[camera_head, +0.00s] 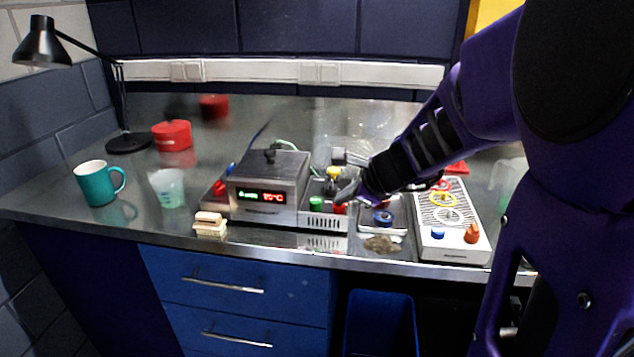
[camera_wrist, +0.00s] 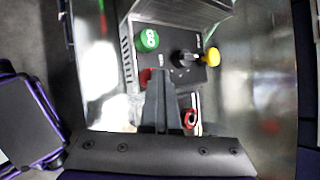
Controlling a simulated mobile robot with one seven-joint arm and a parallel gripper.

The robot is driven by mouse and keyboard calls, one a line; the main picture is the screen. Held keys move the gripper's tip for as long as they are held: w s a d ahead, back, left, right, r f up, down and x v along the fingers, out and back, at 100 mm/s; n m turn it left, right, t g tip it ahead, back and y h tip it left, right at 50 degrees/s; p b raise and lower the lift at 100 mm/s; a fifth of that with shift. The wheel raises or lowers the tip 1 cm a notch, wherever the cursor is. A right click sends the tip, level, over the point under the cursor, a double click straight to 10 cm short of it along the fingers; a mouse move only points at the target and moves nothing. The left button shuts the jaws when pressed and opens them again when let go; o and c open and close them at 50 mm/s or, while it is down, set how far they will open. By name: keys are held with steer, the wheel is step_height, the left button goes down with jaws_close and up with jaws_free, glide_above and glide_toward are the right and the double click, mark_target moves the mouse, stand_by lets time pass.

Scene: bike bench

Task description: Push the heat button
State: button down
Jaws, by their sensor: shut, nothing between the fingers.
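A metal unit (camera_head: 270,185) with a lit display stands on the steel bench. Joined to its right is a control panel (camera_head: 312,220). The panel carries a green button (camera_head: 316,203), a red button (camera_head: 339,208) and a yellow knob (camera_head: 333,172). The wrist view shows the green button (camera_wrist: 148,40) with a white mark, a black knob (camera_wrist: 183,57) and the yellow knob (camera_wrist: 212,56). I cannot read which one is marked heat. My gripper (camera_head: 346,193) is shut and empty. Its fingertips (camera_wrist: 160,76) are over the red button (camera_wrist: 145,75), which they partly hide; contact is unclear.
A teal mug (camera_head: 97,183), a beaker (camera_head: 167,187), a red pot (camera_head: 172,135) and a lamp (camera_head: 42,43) stand left. A cream block (camera_head: 209,224) lies at the front.

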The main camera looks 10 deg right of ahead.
mark_target(344, 207)
steer(key=shift+r+p, duration=2.7)
steer(key=shift+r, duration=0.25)
